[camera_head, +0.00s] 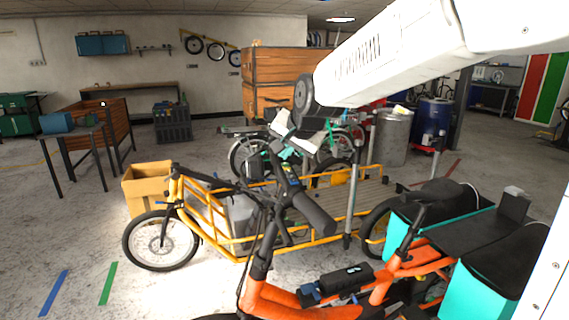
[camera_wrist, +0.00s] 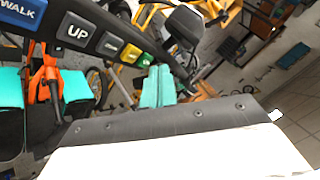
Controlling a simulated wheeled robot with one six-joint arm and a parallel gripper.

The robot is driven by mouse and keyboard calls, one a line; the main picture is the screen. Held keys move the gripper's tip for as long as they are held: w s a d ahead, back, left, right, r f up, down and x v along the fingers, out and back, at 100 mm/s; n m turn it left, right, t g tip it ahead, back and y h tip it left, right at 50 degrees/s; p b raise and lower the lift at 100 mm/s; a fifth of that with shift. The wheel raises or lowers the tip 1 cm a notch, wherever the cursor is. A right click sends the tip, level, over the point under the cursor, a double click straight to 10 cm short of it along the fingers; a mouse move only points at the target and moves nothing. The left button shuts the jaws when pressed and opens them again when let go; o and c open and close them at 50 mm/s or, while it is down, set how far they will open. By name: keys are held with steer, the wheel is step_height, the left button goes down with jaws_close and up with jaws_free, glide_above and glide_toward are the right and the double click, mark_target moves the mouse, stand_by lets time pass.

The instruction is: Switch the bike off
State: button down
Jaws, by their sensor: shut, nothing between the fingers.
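The orange bike (camera_head: 270,296) stands in the foreground of the head view, its dark handlebar grip (camera_head: 315,212) toward the middle. In the wrist view a dark control pad (camera_wrist: 92,41) runs down from the upper left, with a blue WALK button (camera_wrist: 20,8), an UP button (camera_wrist: 77,31), a grey button (camera_wrist: 108,45), a yellow button (camera_wrist: 130,53) and a green one (camera_wrist: 147,60). My gripper (camera_wrist: 160,82) is shut and empty, its teal fingers beside the pad's green end. I cannot tell whether they touch it. In the head view my gripper (camera_head: 288,154) is above the handlebar.
A yellow cargo bike (camera_head: 215,212) stands just behind the orange bike. Teal panniers (camera_head: 480,288) hang at its rear on the right. Open floor lies at the left.

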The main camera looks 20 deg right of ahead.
mark_target(286, 164)
steer(key=shift+f, duration=0.35)
steer(key=shift+f, duration=0.2)
stand_by(0.4)
steer(key=shift+r, duration=0.6)
steer(key=shift+w+r, duration=0.15)
steer(key=shift+r, duration=2.9)
